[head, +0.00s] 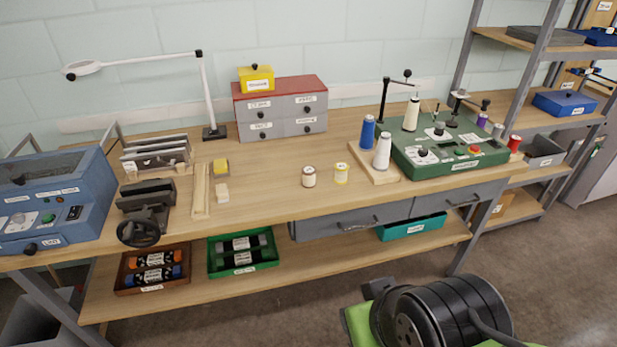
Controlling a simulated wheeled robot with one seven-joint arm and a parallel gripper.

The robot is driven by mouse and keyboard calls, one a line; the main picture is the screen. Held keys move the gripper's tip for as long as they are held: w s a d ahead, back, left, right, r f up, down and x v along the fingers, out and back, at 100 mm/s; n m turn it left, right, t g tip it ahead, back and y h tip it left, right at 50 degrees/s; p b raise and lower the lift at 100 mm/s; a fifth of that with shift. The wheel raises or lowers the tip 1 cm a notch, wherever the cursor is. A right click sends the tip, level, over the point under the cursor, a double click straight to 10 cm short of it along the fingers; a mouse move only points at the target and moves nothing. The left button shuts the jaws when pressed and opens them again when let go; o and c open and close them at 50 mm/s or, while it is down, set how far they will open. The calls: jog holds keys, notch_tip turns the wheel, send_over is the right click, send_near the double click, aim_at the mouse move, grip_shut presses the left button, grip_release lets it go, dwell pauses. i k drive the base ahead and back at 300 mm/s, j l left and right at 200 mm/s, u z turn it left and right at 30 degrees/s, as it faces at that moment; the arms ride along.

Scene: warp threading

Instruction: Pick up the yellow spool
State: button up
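The yellow spool (341,173) stands upright on the wooden workbench, near the bench's front edge and a little right of the middle. It is small, with pale ends and a yellow band. A similar brown and white spool (308,176) stands close to its left, with a small gap between them. My gripper is not in view, and nothing covers the yellow spool.
A wooden board with blue and white thread cones (382,151) and a green machine (450,145) stand to the right. A red-topped drawer box (282,108) is behind. A vise (147,208) and wooden strips (201,190) lie left. The bench top (270,193) around the spools is clear.

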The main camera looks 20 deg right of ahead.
aim_at(341, 168)
jog(key=z, duration=1.3)
jog(key=i+u, duration=0.25)
jog(key=u, duration=0.25)
jog(key=i+u, duration=0.25)
jog(key=u, duration=0.2)
jog(key=i+l+u, duration=0.15)
jog(key=u, duration=0.35)
jog(key=i+l+u, duration=0.2)
jog(key=u, duration=0.3)
jog(key=i+l+u, duration=0.2)
jog(key=l+u, duration=0.25)
jog(key=i+l+u, duration=0.15)
jog(key=u, duration=0.35)
